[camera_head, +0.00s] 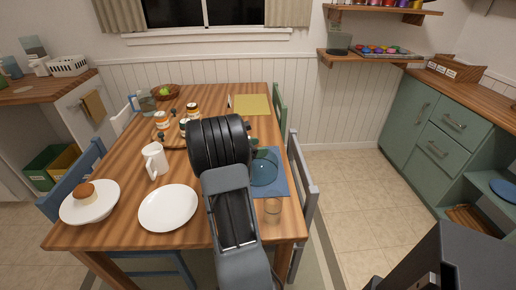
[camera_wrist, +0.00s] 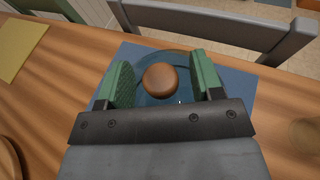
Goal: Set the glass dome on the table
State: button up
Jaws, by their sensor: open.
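The glass dome (camera_head: 265,173) is see-through blue and stands on the blue placemat (camera_head: 283,186) on the right side of the wooden table (camera_head: 130,115). My forearm and wrist partly hide it in the head view. In the wrist view, its round brown knob (camera_wrist: 160,80) lies between the fingers of my gripper (camera_wrist: 163,82). The green-padded fingers are apart, with a visible gap on each side of the knob. The dome's blue body (camera_wrist: 185,97) shows below the knob.
A white plate (camera_head: 168,208) lies left of my arm. A small cake (camera_head: 85,191) is on a white dish (camera_head: 105,208) further left. A white mug (camera_head: 154,160), a jar tray, and a glass (camera_head: 272,210) also stand on the table. A grey chair (camera_head: 303,185) is close at the right edge.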

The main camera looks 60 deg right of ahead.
jog(key=v, duration=1)
jog(key=s+a+m+t+y, duration=0.2)
jog(key=a+m+t+y, duration=0.3)
jog(key=a, duration=1.2)
jog(key=s+a+m+t+y, duration=0.3)
jog(key=a+m+t+y, duration=0.2)
jog(key=a, duration=1.3)
jog(key=m+y, duration=0.2)
jog(key=shift+f+y+p, duration=0.25)
jog(key=shift+y+p, duration=0.05)
jog(key=shift+y, duration=0.1)
jog(key=shift+r, duration=0.1)
